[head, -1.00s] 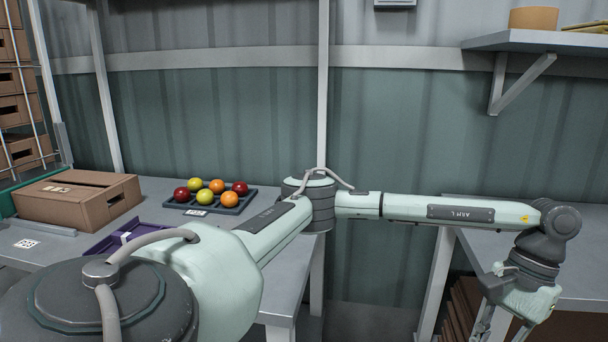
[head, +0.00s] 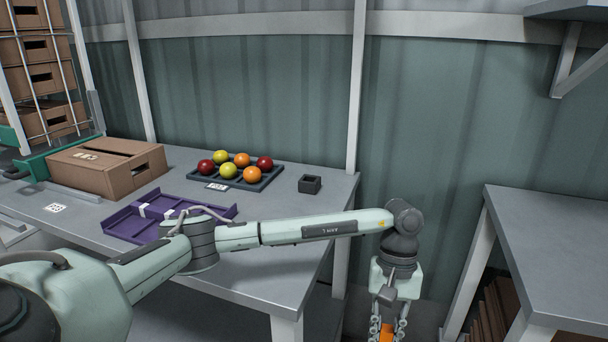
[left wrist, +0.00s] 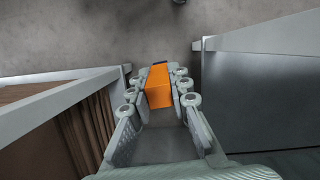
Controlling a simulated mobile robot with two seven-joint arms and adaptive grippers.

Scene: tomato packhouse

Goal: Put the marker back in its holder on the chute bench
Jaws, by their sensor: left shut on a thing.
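My left gripper (head: 388,322) is shut on an orange block-shaped thing, which I take as the marker (head: 386,334). It hangs low in the gap between the two benches, cut by the bottom edge of the head view. In the left wrist view the orange marker (left wrist: 158,88) sits between the fingers (left wrist: 160,95). A small dark square open-topped cup, likely the holder (head: 310,185), stands on the right end of the left bench (head: 255,270), apart from the gripper and to its upper left. My right gripper is not in view.
A tray of red, yellow and orange tomatoes (head: 272,177) sits left of the holder. A purple tray (head: 125,224) and cardboard box (head: 118,180) lie farther left. A second grey bench (head: 550,240) stands at right, with brown cartons beneath.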

